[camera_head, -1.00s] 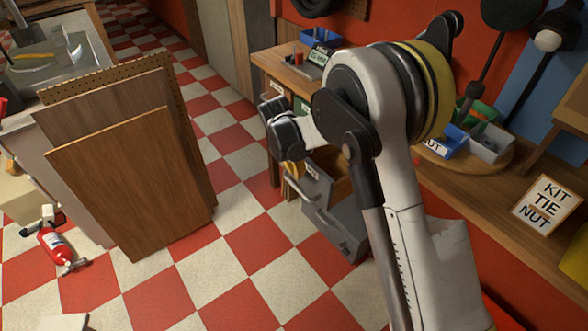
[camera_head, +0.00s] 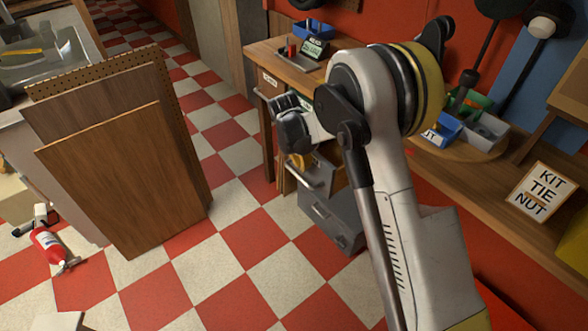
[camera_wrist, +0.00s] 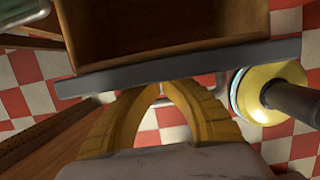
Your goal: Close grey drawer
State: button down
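The grey drawer (camera_head: 314,174) is the upper one of a grey cabinet under the wooden bench, and it stands open. Its brown inside shows behind the front. In the wrist view the drawer's grey front edge (camera_wrist: 205,62) crosses the picture, with the empty-looking brown interior beyond. My gripper (camera_wrist: 158,88) is in front of the drawer front. Its yellow fingers arch together and their tips look closed, close to the front; contact cannot be told. In the head view my gripper (camera_head: 299,160) is beside the drawer front, partly hidden. The drawer's far side is hidden by my arm.
A lower grey drawer (camera_head: 331,222) sits below. The checkered floor between boards and cabinet is clear. The workbench (camera_head: 265,60) stands above the drawers.

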send_over(336, 158)
jog(key=shift+w+d+p, duration=0.1)
jog(key=shift+w+p, duration=0.05)
jog(key=shift+p, duration=0.15)
